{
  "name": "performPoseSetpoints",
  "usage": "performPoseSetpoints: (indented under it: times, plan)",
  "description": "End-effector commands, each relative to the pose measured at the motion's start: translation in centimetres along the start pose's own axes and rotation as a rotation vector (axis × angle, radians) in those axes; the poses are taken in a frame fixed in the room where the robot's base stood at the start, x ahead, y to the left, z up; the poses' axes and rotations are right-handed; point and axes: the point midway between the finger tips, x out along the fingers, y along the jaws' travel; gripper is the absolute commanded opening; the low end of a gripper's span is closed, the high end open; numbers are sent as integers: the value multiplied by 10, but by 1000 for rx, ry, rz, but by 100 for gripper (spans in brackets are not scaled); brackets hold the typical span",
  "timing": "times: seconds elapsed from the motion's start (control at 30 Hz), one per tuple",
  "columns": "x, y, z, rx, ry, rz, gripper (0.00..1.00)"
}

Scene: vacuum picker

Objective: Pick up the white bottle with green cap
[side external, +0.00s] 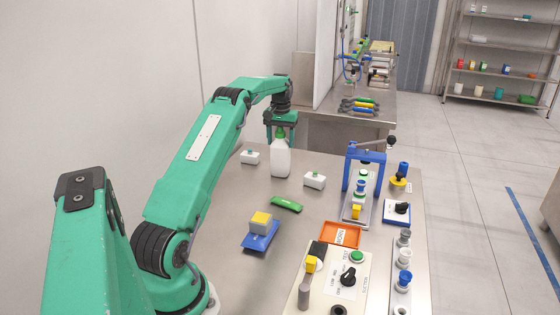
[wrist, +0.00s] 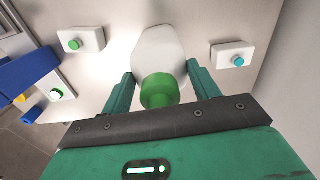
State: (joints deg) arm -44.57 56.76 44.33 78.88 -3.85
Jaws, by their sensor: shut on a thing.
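The white bottle (side external: 280,160) with a green cap (side external: 280,134) stands upright at the far left part of the steel table. My gripper (side external: 281,125) is over it from above, with its fingers around the upper part of the bottle. In the wrist view the white bottle (wrist: 160,53) and its green cap (wrist: 158,91) lie between the two green fingers of my gripper (wrist: 158,85), which is shut on the bottle. Whether the bottle's base touches the table cannot be told clearly.
White boxes with buttons stand on either side of the bottle, one left (side external: 250,157) and one right (side external: 315,180). A green piece (side external: 286,203) lies in front. A blue press frame (side external: 365,157), an orange tray (side external: 341,234) and a control panel (side external: 335,280) stand to the right.

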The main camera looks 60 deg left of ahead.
Motion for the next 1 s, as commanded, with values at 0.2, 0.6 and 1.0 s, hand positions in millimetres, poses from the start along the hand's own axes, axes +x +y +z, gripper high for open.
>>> performPoseSetpoints:
  times: [0.2, 0.6, 1.0]
  plan:
    - [-2, 0, 0, 0, 3, 0, 4]
    - [-24, 0, -1, 0, 5, 0, 4]
    - [-50, 11, 7, 2, 3, 0, 4]
